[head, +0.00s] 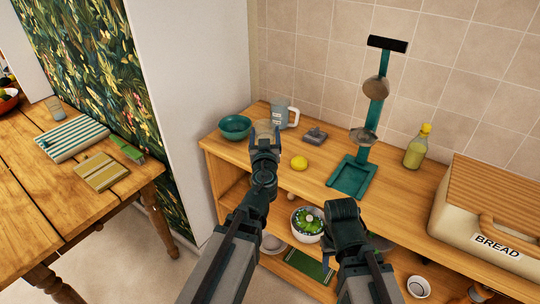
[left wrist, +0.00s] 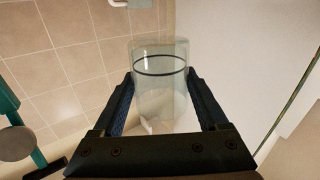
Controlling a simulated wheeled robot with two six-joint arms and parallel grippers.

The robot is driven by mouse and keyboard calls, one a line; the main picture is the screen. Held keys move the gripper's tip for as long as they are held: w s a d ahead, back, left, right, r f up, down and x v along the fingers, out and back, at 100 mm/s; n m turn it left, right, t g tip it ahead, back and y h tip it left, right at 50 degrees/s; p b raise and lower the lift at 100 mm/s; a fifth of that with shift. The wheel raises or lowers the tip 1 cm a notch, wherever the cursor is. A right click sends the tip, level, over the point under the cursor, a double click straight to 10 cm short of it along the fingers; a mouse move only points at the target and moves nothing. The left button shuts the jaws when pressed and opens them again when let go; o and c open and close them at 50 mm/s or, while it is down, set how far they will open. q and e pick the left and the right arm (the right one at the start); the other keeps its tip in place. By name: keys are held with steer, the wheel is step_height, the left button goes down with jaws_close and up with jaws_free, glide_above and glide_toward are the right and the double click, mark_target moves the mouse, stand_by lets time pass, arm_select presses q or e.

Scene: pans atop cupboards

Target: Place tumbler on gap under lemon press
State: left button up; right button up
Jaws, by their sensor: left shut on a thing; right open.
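My left gripper (head: 264,140) is shut on a clear glass tumbler (left wrist: 160,75), which has a dark ring near its top. In the head view the tumbler (head: 266,128) shows just past the fingers, above the left part of the wooden counter. The teal lemon press (head: 375,105) stands upright further right on the counter, with a flat base (head: 351,176) and a metal cup above it. The space over its base looks empty. My right gripper (head: 345,215) is in front of the shelf, below the press; its fingertips are mostly hidden.
A teal bowl (head: 235,126), a mug (head: 281,115), a small grey object (head: 316,135) and a lemon (head: 299,163) are near the tumbler. A bottle (head: 417,147) and bread box (head: 490,218) stand right of the press. Counter between lemon and press base is clear.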

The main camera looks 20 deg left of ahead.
arm_select(q)
step_height(320, 180, down, 8)
steer(key=b, duration=0.6)
steer(key=shift+r, duration=0.15)
arm_select(e)
step_height(320, 180, down, 8)
steer(key=shift+r, duration=0.2)
arm_select(q)
steer(key=shift+r, duration=0.1)
